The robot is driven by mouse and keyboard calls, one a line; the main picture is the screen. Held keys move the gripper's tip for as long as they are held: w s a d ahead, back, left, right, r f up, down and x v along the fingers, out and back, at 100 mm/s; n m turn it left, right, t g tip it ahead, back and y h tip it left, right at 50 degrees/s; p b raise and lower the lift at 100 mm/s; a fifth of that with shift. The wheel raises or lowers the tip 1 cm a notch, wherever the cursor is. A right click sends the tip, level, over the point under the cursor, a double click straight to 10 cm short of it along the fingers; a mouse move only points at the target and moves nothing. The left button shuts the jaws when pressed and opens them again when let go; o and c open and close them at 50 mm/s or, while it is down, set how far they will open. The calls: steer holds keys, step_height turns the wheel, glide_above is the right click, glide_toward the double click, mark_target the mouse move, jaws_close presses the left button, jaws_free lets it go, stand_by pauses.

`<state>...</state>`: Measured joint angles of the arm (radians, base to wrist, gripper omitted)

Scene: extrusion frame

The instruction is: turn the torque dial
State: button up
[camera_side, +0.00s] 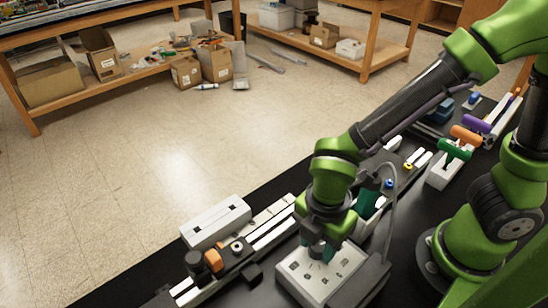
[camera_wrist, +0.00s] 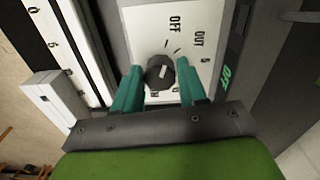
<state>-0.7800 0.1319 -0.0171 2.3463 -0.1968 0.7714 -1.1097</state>
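The torque dial (camera_wrist: 160,73) is a dark round knob with a pale pointer mark. It sits on a white panel (camera_wrist: 143,27) with printed marks such as "OFF" and "OUT". In the wrist view my gripper (camera_wrist: 158,82) has its two teal fingers apart, one on each side of the knob. The right finger looks very close to the knob; I cannot tell whether either finger touches it. In the side view my gripper (camera_side: 318,250) points down over the white panel (camera_side: 297,274) of a grey box, and the dial is hidden behind it.
A grey box side (camera_side: 364,285) with a cable stands right of the panel. A white block (camera_side: 216,222) and an orange part (camera_side: 213,260) lie left along the black table. A white holder with a green-handled tool (camera_side: 455,150) stands farther right.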

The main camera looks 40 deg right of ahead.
steer(key=c, duration=0.6)
steer(key=shift+m, duration=0.4)
steer(key=m, duration=0.3)
steer(key=shift+m, duration=0.4)
steer(key=m, duration=1)
steer(key=shift+m, duration=0.4)
steer(key=m, duration=0.5)
steer(key=shift+a, duration=0.1)
steer(key=shift+m, duration=0.3)
